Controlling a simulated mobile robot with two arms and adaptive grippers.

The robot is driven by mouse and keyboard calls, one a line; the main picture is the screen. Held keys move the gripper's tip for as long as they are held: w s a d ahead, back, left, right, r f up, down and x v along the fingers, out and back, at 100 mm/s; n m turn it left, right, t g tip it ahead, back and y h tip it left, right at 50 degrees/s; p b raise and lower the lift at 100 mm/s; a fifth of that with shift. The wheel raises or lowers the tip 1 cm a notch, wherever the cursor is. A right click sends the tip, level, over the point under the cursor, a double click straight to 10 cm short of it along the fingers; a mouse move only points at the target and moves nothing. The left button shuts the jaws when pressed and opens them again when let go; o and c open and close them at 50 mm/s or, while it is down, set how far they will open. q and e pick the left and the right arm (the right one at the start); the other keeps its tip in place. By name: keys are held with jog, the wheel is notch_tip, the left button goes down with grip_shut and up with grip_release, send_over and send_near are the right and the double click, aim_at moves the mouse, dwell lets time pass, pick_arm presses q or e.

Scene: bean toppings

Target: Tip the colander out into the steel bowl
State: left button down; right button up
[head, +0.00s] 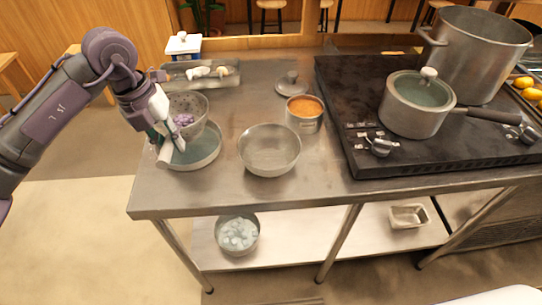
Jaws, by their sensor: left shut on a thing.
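The colander (193,103) is a grey perforated bowl with purple beans (183,120) in it. It is at the left end of the steel counter, over a wide shallow pan (205,155); I cannot tell whether it touches the pan. My left gripper (174,143) is shut on the colander at its near left side and hides part of it. The steel bowl (270,146) stands on the counter to the right of the pan, and it looks empty. My right gripper is not in view.
A can of orange contents (304,113) stands behind the bowl's right side, with a lid (291,84) behind it. The black stove (350,100) bears a lidded saucepan (417,105) and a stockpot (478,50). The front counter is clear.

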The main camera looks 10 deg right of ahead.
pick_arm(q)
jog(key=shift+r+p, duration=1.7)
jog(key=shift+r, duration=0.9)
jog(key=shift+f, duration=0.1)
